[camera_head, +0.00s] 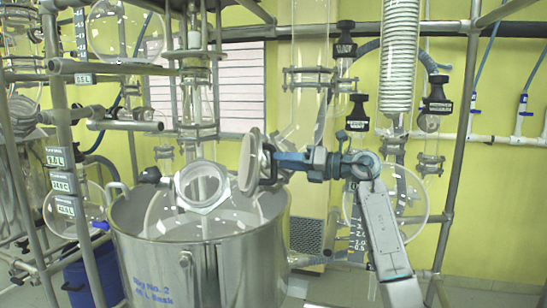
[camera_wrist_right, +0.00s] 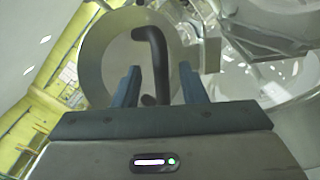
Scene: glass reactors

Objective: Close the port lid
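The port lid (camera_head: 249,162) is a round disc standing open, nearly edge-on, at the right of the glass port (camera_head: 202,186) in the head view. The port's ring faces me and is uncovered. My right gripper (camera_head: 274,160) is at the lid's right side, by its dark handle. In the right wrist view the lid (camera_wrist_right: 108,62) faces the camera, and its black curved handle (camera_wrist_right: 153,62) stands between the two blue fingers (camera_wrist_right: 160,88). Gaps show beside the handle, so the fingers are open around it. My left gripper is not in view.
A large steel pot (camera_head: 200,268) surrounds the glass vessel below the port. Metal rack poles (camera_head: 460,150) stand at both sides. Glass columns and a coiled condenser (camera_head: 400,55) hang behind. A blue bin (camera_head: 92,275) is at the lower left.

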